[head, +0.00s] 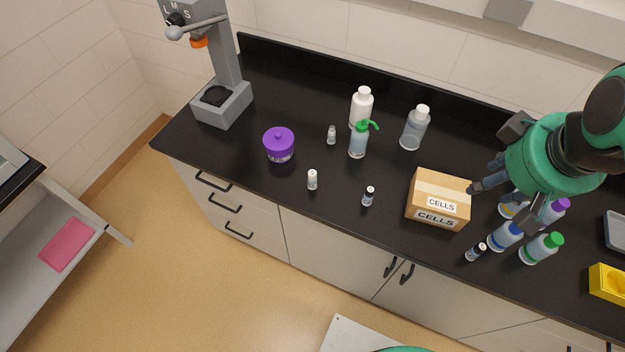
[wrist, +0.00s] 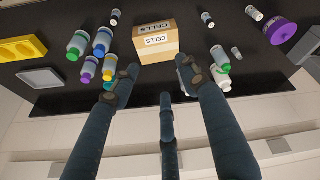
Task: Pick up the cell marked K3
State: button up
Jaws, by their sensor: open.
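Several small vials that look like cells stand upright on the black counter; I cannot read K3 on any of them. One with a white cap (head: 312,180) is left of centre, and a grey-capped one (head: 331,135) is behind it. A dark-capped one (head: 368,196) stands left of the cardboard box; it also shows in the wrist view (wrist: 207,18). Another dark-capped one (head: 476,252) is near the front edge, right of the box, and shows in the wrist view (wrist: 115,17). My gripper (wrist: 158,70) is open and empty, its fingers spread above the counter beside the box.
A cardboard box (head: 439,205) labelled CELLS stands close to my fingers. Bottles with blue (head: 505,236) and green (head: 541,249) caps crowd under my gripper. More bottles (head: 361,109), a purple-lidded jar (head: 279,146) and a grey press-like device (head: 222,103) stand left. A yellow block (head: 608,284) is right.

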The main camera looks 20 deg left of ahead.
jog(key=w+a+f+n+g, duration=0.1)
jog(key=w+a+f+n, duration=0.1)
jog(key=w+a+n, duration=0.6)
jog(key=n+g+p, duration=0.3)
jog(key=n, duration=1.5)
send_over(313, 173)
notch_tip(313, 173, down, 19)
jog(key=shift+h, duration=0.4)
notch_tip(313, 173, down, 8)
jog(key=shift+r+b, duration=0.1)
jog(key=shift+b, duration=0.45)
jog(key=shift+f, duration=0.35)
